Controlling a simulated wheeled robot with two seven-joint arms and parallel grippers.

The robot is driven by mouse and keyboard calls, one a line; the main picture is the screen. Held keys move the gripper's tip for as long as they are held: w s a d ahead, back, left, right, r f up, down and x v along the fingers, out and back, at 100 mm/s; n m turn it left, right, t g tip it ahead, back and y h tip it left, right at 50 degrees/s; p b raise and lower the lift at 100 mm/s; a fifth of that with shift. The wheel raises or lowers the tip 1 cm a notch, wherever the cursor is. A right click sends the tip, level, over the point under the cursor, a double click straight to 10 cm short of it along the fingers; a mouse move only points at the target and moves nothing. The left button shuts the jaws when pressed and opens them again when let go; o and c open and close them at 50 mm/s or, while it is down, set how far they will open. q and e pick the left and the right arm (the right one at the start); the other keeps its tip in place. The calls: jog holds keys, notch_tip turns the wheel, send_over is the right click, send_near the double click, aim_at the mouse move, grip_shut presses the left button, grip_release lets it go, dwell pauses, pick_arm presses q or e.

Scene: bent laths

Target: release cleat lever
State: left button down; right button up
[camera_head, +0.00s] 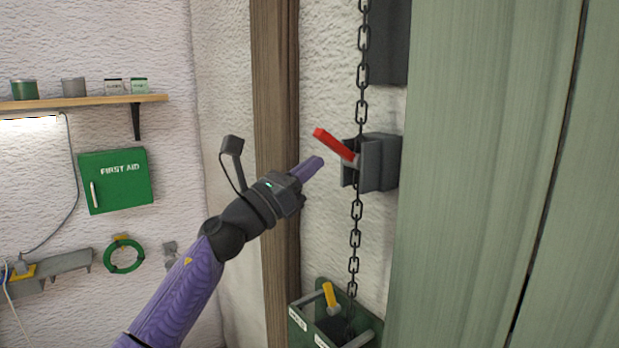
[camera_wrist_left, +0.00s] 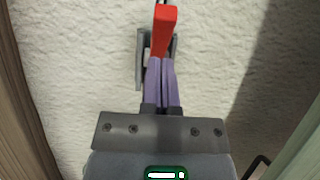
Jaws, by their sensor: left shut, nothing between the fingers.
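The cleat (camera_head: 376,163) is a dark grey bracket on the white wall, with a red lever (camera_head: 334,144) that slants up and to the left. A dark chain (camera_head: 355,215) hangs down through the cleat. My left gripper (camera_head: 318,164) is shut and empty, its purple fingers just left of and slightly below the lever. In the left wrist view the closed fingers (camera_wrist_left: 161,66) point at the red lever (camera_wrist_left: 164,32), which stands in front of the grey cleat (camera_wrist_left: 141,62). I cannot tell whether the fingertips touch the lever. My right gripper is not in view.
A wooden post (camera_head: 274,80) stands behind my left wrist. Green boards (camera_head: 470,180) close off the right side. A green box (camera_head: 300,330) with a yellow-handled tool sits below the chain. A first aid box (camera_head: 115,180) and shelf (camera_head: 80,103) are at left.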

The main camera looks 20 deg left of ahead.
pick_arm(q)
notch_tip(320, 180, down, 4)
jog(key=s+a+b, duration=0.2)
jog(key=b, duration=0.3)
jog(key=s+a+r, duration=0.4)
jog(key=s+a, duration=0.1)
jog(key=s, duration=0.2)
jog(key=shift+b, duration=0.3)
jog(key=shift+s+a+r, duration=0.1)
